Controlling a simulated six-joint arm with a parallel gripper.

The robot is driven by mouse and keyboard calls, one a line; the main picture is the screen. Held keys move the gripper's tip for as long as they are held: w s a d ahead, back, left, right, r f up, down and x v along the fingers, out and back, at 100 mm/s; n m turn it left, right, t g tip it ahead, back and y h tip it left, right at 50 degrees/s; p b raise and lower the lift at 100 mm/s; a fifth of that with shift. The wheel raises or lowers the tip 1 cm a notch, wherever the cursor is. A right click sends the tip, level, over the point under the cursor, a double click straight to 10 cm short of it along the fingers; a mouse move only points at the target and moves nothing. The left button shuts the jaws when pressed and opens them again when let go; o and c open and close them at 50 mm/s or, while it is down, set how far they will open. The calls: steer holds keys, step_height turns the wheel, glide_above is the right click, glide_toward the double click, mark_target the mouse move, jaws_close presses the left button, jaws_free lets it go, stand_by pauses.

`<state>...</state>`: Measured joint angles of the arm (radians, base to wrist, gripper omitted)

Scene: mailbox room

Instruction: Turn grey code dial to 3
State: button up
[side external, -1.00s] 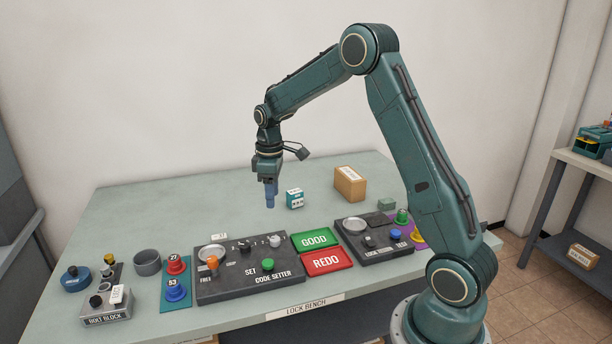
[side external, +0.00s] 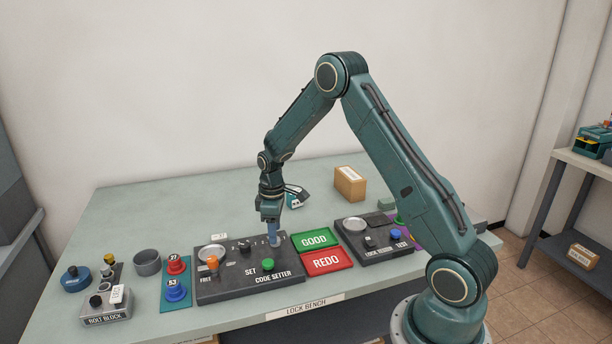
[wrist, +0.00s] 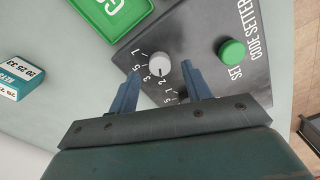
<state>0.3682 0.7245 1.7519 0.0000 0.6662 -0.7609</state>
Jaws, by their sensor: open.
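The grey code dial (wrist: 158,64) stands on the dark code setter panel (side external: 222,290), with white numbers printed beside it. Which number it points to is too small to tell. In the wrist view my gripper (wrist: 160,68) is open, with one blue finger on each side of the dial. I cannot tell whether the fingers touch it. In the side view my gripper (side external: 274,242) is low over the panel's right back corner, and its fingers mostly hide the grey dial.
A second, black dial (side external: 244,246) and the green SET button (side external: 267,265) are close by on the same panel. The orange-topped FREE lever (side external: 212,262) is at its left. The green GOOD tray (side external: 316,239) and red REDO tray (side external: 327,262) lie just right. A small teal-and-white box (wrist: 22,78) lies behind.

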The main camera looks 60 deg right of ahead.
steer(key=shift+f, duration=1.2)
steer(key=c, duration=1)
steer(key=shift+m, duration=0.6)
steer(key=m, duration=0.2)
steer(key=shift+m, duration=0.3)
steer(key=m, duration=0.4)
